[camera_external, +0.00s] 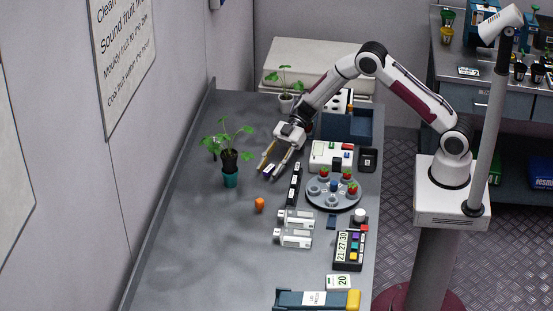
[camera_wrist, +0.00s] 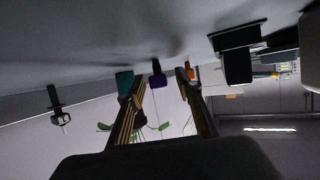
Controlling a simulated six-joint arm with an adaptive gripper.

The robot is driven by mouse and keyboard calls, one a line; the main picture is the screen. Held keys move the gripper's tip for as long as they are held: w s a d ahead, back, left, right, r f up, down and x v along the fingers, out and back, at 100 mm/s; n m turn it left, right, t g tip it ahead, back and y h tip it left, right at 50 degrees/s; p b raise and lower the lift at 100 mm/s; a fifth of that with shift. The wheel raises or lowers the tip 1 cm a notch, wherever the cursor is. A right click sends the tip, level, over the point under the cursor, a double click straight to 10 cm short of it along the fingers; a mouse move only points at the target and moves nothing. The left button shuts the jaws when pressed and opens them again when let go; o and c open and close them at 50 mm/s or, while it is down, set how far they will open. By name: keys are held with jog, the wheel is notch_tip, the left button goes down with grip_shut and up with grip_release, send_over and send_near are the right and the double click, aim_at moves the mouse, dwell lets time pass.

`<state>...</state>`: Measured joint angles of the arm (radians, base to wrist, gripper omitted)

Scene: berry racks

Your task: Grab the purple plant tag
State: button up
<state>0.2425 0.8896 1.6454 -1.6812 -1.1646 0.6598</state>
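A small purple block-like piece, which I take to be the plant tag, shows in the wrist view (camera_wrist: 157,80), at the gap between the fingertips. My gripper (camera_wrist: 158,88) is open, with space visible between each finger and the purple piece. In the external view my gripper (camera_external: 271,170) is low over the table, fingers pointing down and left. A small pale-labelled piece (camera_external: 268,168) lies between its fingertips there; its purple colour cannot be made out. I cannot tell whether the fingers touch it.
A dark labelled strip (camera_external: 293,184) and a round berry rack (camera_external: 335,203) are to the right. The table's left front is clear.

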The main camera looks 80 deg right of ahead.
aim_at(270, 167)
dwell(0.3)
jog(key=c, duration=0.9)
jog(key=shift+o, duration=0.2)
jog(key=shift+r, duration=0.15)
jog(key=shift+r, duration=4.85)
